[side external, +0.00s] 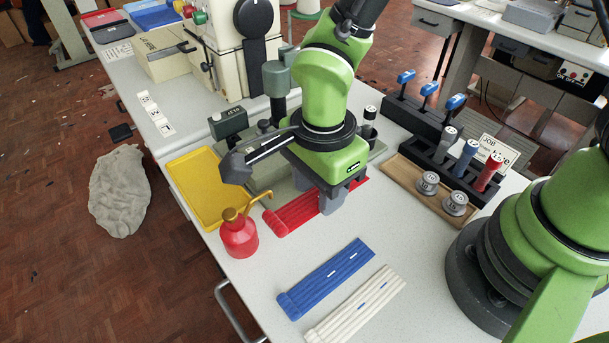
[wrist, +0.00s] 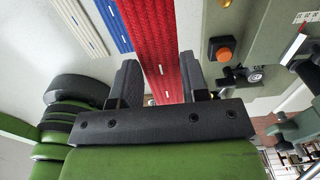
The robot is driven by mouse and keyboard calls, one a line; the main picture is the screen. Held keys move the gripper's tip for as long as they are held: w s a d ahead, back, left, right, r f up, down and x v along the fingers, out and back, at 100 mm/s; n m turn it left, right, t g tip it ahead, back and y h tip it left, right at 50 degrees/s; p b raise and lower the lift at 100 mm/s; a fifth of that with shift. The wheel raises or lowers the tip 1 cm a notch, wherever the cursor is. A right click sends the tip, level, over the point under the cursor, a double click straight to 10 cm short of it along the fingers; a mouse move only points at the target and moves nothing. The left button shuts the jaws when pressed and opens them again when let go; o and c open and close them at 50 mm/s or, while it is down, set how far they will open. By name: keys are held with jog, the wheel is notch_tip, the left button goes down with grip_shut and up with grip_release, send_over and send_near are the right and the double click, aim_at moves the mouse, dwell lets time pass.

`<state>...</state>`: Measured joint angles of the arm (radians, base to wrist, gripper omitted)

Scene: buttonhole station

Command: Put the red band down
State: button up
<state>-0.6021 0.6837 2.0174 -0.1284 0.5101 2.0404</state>
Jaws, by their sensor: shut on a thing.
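The red band (side external: 296,213) is ribbed and flat, with a rolled near end. In the side view it extends out from under my gripper (side external: 335,196), at or just above the white table, and its middle is covered by the gripper. In the wrist view the red band (wrist: 161,35) runs between the two dark fingers of my gripper (wrist: 160,75), which is shut on it. I cannot tell whether the band's underside touches the table.
A blue band (side external: 325,279) and a cream band (side external: 357,307) lie on the table in front. A red oil can (side external: 239,234) stands close to the red band's rolled end. A yellow tray (side external: 203,187) is at left; a wooden tray (side external: 406,176) with spools is at right.

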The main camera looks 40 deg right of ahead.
jog(key=s+d, duration=0.2)
jog(key=d, duration=0.9)
jog(key=w, duration=1.2)
jog(key=w+f, duration=0.1)
jog(key=w, duration=0.5)
jog(key=shift+w, duration=0.1)
jog(key=shift+f, duration=1.6)
jog(key=shift+f, duration=0.1)
jog(key=shift+f, duration=0.5)
jog(key=o, duration=0.6)
